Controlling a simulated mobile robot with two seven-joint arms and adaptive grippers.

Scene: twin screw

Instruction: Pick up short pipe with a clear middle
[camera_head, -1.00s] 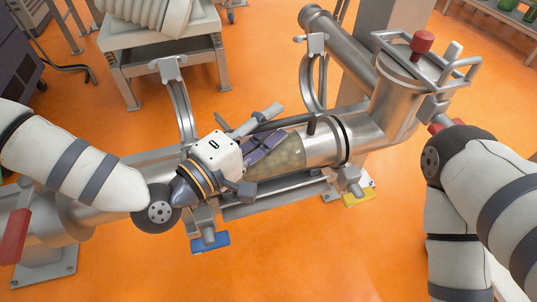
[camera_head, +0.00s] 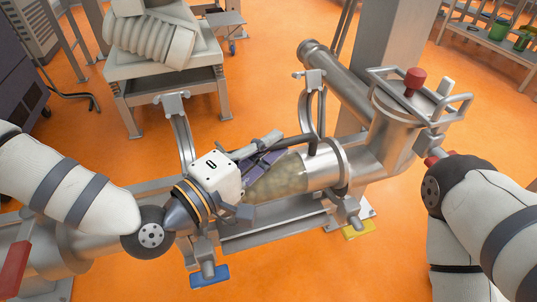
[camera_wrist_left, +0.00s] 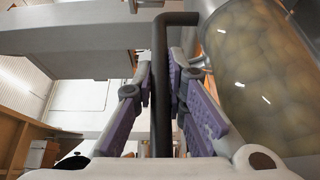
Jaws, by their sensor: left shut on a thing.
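The short pipe (camera_head: 278,183) has a clear middle filled with pale lumpy matter and a steel right end (camera_head: 324,170). It lies between the steel pipe parts in the head view; its clear part also shows at the right of the left wrist view (camera_wrist_left: 258,75). My left gripper (camera_head: 273,162) has a white body and purple pads, over the top of the pipe. It is shut on the pipe's dark bar handle (camera_wrist_left: 160,60), which stands between the pads in the wrist view. The pipe's left end is hidden behind the gripper. My right gripper is not visible.
Two upright curved clamps (camera_head: 174,125) (camera_head: 314,105) flank the pipe. A steel vessel with a red knob (camera_head: 414,80) stands right. A table (camera_head: 150,80) holds a ribbed part behind.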

